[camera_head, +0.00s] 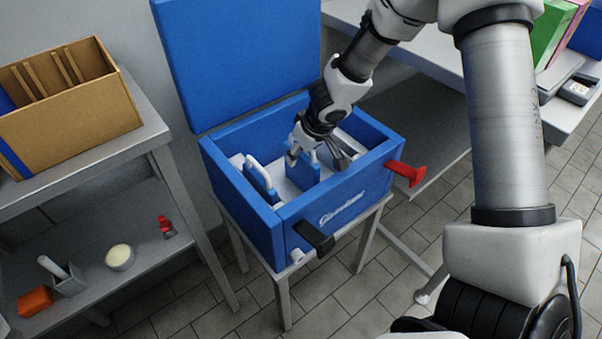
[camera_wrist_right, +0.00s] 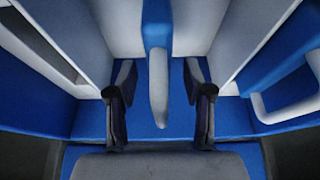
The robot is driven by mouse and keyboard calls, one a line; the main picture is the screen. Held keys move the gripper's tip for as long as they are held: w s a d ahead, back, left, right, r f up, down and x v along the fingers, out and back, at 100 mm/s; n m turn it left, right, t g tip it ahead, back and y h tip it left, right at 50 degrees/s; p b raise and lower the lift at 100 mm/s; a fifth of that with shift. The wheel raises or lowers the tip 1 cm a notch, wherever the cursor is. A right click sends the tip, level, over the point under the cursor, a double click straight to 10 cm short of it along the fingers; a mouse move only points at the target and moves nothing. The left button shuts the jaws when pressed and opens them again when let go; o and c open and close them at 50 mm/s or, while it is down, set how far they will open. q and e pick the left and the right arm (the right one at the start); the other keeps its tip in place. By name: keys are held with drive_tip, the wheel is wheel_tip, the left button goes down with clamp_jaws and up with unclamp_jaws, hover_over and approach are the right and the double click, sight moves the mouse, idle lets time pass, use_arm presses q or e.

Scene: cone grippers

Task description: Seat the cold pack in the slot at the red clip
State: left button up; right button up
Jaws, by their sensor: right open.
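A blue cold pack (camera_head: 303,181) with a white handle stands upright inside the open blue cooler box (camera_head: 262,224), near its middle. My right gripper (camera_head: 318,155) reaches down into the box from above, open at this pack. In the right wrist view its two fingers (camera_wrist_right: 159,104) stand apart on either side of the pack's white handle (camera_wrist_right: 158,88), with gaps showing. A second blue pack (camera_head: 262,181) with a white handle stands at the box's left end. The red clip (camera_head: 406,173) sticks out at the box's right end. The slot there is partly hidden by my gripper. My left gripper is out of view.
The box's blue lid (camera_head: 245,55) stands open behind it. A black clip (camera_head: 314,236) sticks out of the front wall. A shelf with a cardboard box (camera_head: 75,112) is at left. A grey table (camera_head: 440,55) is at the right, behind my arm.

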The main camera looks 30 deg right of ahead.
drive_tip(key=shift+w+f, duration=0.2)
drive_tip(key=shift+f, duration=0.2)
drive_tip(key=shift+s+r, duration=0.1)
drive_tip(key=shift+r, duration=0.05)
clamp_jaws()
